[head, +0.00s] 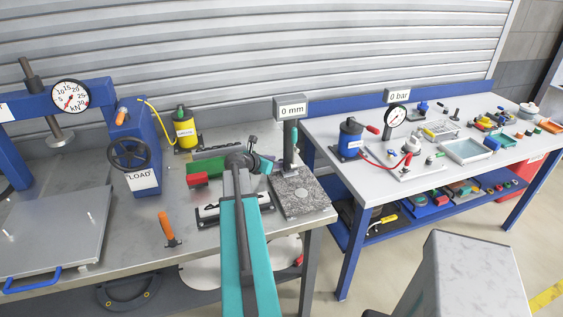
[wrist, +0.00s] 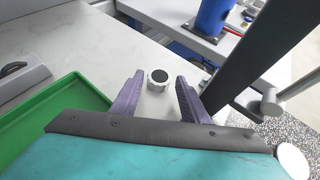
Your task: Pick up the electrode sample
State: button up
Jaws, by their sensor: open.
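A small round white piece with a dark disc on top (wrist: 158,77) shows in the wrist view on the light surface. It may be the electrode sample, but I cannot tell for certain. My gripper (wrist: 159,79) is open, with its two purple fingers to the left and right of this piece in the picture. Nothing is held between them. I cannot tell the gap from the fingertips to the piece.
A green tray (wrist: 52,122) lies left of my gripper. A dark gauge post (wrist: 262,50) and speckled stone base with a pale disc (wrist: 292,160) stand close at the right. The "0 mm" display (head: 291,108) tops this post. A red block (head: 197,180) sits left of my arm.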

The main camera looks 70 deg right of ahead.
jog(key=shift+x, duration=1.1)
jog(key=c, duration=0.8)
jog(key=shift+r, duration=0.25)
jog(key=shift+c, duration=0.2)
jog(key=shift+r+b, duration=0.7)
jog(key=shift+r, duration=0.85)
jog(key=w+a+b, duration=0.1)
jog(key=a, duration=0.4)
jog(key=w+a+b, duration=0.2)
jog(key=a, duration=0.4)
jog(key=w+a+b, duration=0.2)
jog(key=a, duration=0.4)
jog(key=shift+w+a, duration=0.1)
